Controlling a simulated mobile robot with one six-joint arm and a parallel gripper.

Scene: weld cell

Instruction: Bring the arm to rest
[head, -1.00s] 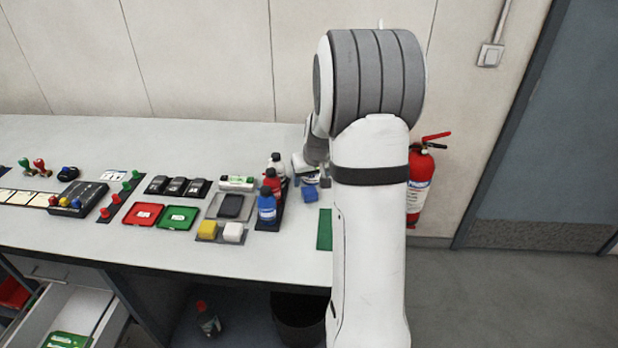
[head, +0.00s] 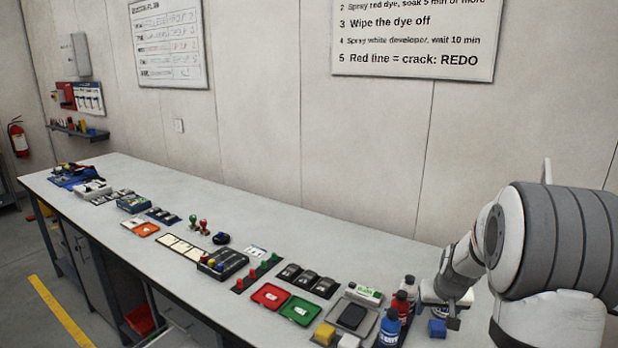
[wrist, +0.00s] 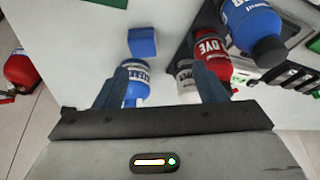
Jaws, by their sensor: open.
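My gripper (head: 452,312) is at the right end of the bench, beside the bottles, with my arm bent down over it. In the wrist view my gripper (wrist: 160,84) has its two fingers wide apart and nothing clamped. A can or bottle with a blue and white label (wrist: 137,84) shows close to the left finger; whether it stands between the fingers or below them I cannot tell. A blue block (wrist: 142,42) lies beyond the fingertips, and also shows in the head view (head: 437,328).
A red dye bottle (wrist: 213,52), a blue bottle (wrist: 254,24) and a partly hidden white bottle (wrist: 187,80) stand close to the right finger. Red (head: 270,296) and green (head: 299,309) trays lie further left. The wall behind carries sign boards (head: 413,38).

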